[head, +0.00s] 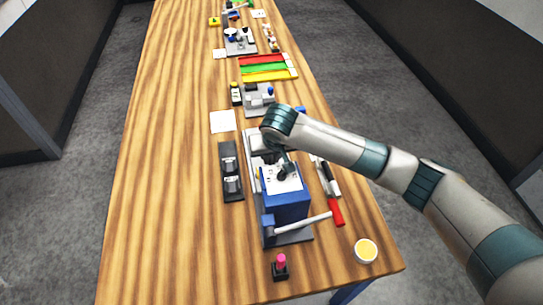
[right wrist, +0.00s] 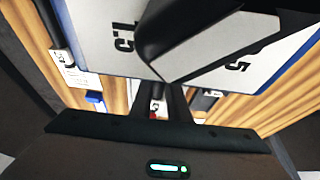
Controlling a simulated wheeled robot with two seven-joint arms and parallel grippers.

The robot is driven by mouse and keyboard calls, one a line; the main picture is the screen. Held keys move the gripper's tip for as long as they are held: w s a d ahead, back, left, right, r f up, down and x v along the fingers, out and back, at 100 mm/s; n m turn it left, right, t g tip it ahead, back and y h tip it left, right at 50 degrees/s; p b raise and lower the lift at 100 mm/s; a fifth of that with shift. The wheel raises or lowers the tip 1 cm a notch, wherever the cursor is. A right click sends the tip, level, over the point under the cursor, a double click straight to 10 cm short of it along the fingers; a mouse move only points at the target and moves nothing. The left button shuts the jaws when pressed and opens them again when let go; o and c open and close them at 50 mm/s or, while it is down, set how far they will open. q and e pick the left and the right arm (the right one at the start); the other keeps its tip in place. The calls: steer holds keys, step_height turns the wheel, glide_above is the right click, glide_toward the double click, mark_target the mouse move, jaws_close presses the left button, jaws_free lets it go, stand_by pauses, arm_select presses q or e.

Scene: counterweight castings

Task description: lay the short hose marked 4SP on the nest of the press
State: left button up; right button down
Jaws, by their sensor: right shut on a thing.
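My right gripper (head: 280,164) is over the back of the blue press (head: 286,207), seen from above. In the right wrist view it is shut on a dark piece with a grey face (right wrist: 205,62). No 4SP mark is readable on it, so I cannot tell whether it is the short hose. The press has a white top plate with black marks, which also shows in the right wrist view (right wrist: 95,30). The gripper and arm partly hide the nest, and I cannot tell whether the piece touches it. My left gripper is out of view.
A dark tray (head: 226,192) with two dark pieces stands left of the press. A red-handled lever (head: 336,212) reaches right from the press. A yellow-topped cup (head: 366,251) and a pink-knobbed block (head: 281,268) stand near the front. The table's left side is clear.

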steer(key=shift+f, duration=0.4)
steer(key=c, duration=1.6)
jaws_free()
steer(key=shift+r+p, duration=1.3)
steer(key=shift+p, duration=0.1)
steer(key=shift+r+p, duration=0.9)
steer(key=shift+r, duration=1.3)
steer(key=shift+d, duration=0.1)
